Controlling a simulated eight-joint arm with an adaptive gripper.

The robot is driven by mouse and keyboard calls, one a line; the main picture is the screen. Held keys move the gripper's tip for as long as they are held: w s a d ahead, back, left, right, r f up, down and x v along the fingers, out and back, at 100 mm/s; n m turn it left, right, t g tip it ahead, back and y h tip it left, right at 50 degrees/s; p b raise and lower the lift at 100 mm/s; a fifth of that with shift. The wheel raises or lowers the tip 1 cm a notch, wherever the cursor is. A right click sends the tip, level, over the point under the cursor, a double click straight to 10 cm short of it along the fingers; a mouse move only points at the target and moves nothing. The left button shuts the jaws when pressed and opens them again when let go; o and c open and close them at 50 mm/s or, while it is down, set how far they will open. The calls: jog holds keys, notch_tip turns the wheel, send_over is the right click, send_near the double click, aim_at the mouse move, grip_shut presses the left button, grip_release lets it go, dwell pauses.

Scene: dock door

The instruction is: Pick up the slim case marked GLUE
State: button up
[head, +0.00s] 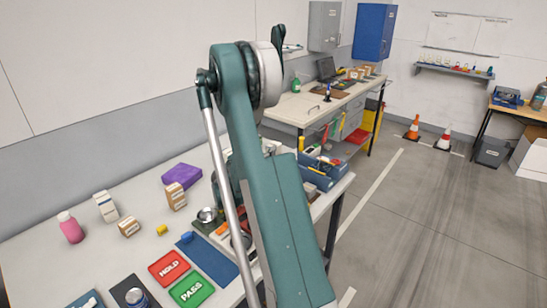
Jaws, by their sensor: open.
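No marking that reads GLUE can be made out in the head view, so I cannot tell which thing is the slim case. Small boxes stand on the near table: a white upright box (105,206), a brown upright box (175,197) and a low brown box (129,227). Their labels are too small to read. My teal arm crosses the middle of the view and hides part of the near table. My gripper is not in view.
The near table (85,262) also holds a pink bottle (71,227), a purple package (182,176), a red HOLD mat (169,268), a green PASS mat (192,290) and a blue tool tote (319,173). A workbench (290,108) stands behind. Floor at right is open, with cones (413,127) beyond.

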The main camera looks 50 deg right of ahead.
jog(key=shift+s+d+f+n+h, duration=0.2)
jog(key=shift+d+f+n+h, duration=0.3)
jog(key=shift+d+f, duration=0.7)
jog(key=shift+w+d+b, duration=0.15)
jog(key=shift+d+b, duration=0.2)
jog(key=shift+d, duration=0.85)
jog(key=shift+w+d+b, duration=0.15)
jog(key=shift+d+b, duration=0.15)
jog(key=shift+d, duration=0.9)
jog(key=c, duration=1.1)
